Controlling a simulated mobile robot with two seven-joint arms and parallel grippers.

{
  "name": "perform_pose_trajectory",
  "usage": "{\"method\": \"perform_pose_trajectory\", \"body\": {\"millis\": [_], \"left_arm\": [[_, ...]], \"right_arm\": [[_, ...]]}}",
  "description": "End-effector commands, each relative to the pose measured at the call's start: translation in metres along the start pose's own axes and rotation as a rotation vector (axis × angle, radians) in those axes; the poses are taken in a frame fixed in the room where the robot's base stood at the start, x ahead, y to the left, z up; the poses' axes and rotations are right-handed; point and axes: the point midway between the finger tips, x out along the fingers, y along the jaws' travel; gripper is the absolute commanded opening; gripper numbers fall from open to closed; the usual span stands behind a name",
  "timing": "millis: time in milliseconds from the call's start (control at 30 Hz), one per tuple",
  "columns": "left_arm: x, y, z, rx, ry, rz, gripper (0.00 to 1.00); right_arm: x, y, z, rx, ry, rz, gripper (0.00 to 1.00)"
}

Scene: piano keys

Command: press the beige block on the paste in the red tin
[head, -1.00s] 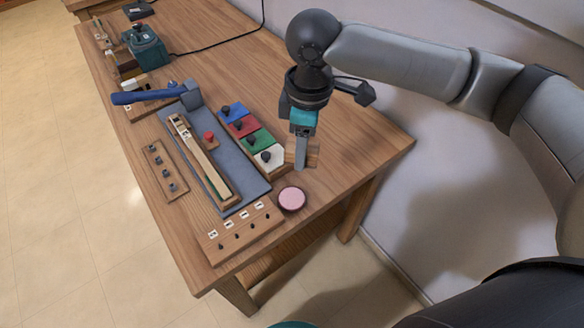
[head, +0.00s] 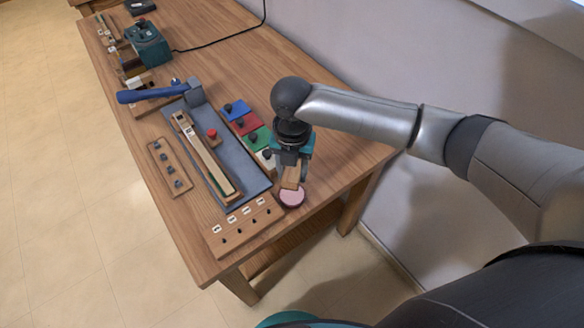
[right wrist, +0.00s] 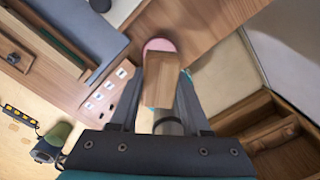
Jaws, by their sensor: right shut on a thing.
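The beige block (head: 291,178) is a light wooden piece held in my right gripper (head: 294,170), which is shut on it. The block also shows between the fingers in the right wrist view (right wrist: 164,80). The red tin (head: 292,200), a small round tin with pink paste in it, stands on the table near the front right edge. In the right wrist view the pink paste (right wrist: 159,45) shows partly behind the block's far end. The block's lower end overlaps the tin's back part in the head view; I cannot tell if they touch. My left gripper is not in view.
A pegged wooden rail (head: 243,226) lies just left of the tin. A grey mat (head: 248,181) with a long key piece is beyond it. Blue, red and green blocks (head: 246,123) with black knobs stand behind the gripper. The table's right edge is close.

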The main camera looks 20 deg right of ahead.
Motion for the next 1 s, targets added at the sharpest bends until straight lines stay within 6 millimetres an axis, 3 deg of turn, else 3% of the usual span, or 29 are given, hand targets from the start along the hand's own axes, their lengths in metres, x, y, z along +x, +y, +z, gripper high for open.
{"method": "perform_pose_trajectory", "body": {"millis": [267, 800, 1000], "left_arm": [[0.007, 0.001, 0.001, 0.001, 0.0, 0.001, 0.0], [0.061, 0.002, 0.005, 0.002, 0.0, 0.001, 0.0], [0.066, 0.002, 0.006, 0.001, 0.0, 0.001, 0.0]], "right_arm": [[0.009, 0.001, 0.0, -0.046, -0.001, -0.001, 0.0], [0.059, 0.0, 0.0, -0.044, -0.001, 0.0, 0.0], [0.063, 0.0, 0.0, -0.044, -0.002, 0.0, 0.0]]}}
